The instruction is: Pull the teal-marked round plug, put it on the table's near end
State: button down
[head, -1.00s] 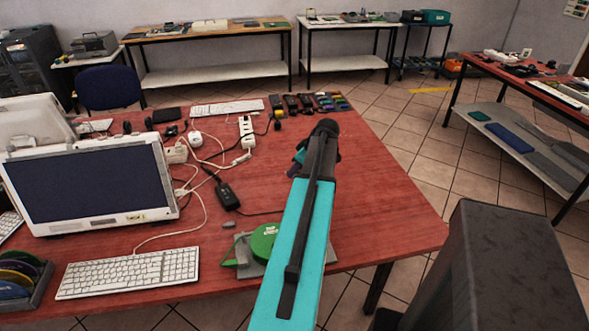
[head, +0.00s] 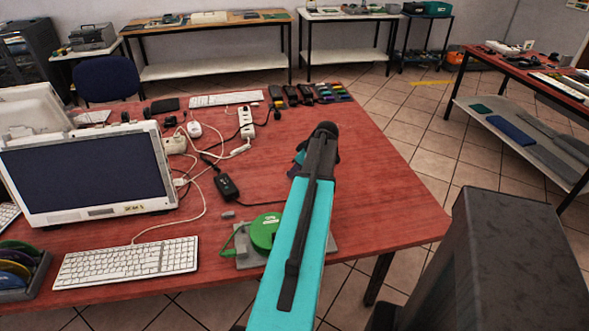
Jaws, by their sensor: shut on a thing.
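My teal arm (head: 295,235) reaches up over the red table (head: 370,200) and ends in a dark joint. A small dark-blue and teal part of it shows left of that joint. My gripper's fingers and anything in them are hidden behind the arm. A white power strip (head: 246,124) with cables lies at the back of the table. A round white plug-like piece (head: 195,129) lies left of it, and a white block (head: 176,143) with cables sits beside the monitor. I cannot make out a teal mark on any plug.
A black adapter (head: 227,188) has a cord running behind my arm. A green round thing (head: 264,230) on a grey base, a white keyboard (head: 126,262) and a monitor (head: 88,175) occupy the front and left. The table's right side is bare.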

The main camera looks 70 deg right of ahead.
jog(key=shift+f, duration=0.35)
jog(key=c, duration=1.7)
grip_release()
jog(key=shift+o, duration=0.2)
jog(key=shift+r, duration=0.1)
jog(key=b+v, duration=0.2)
jog(key=v, duration=1.1)
jog(key=shift+s+r, duration=0.2)
jog(key=shift+r, duration=0.05)
jog(key=shift+a+r, duration=0.1)
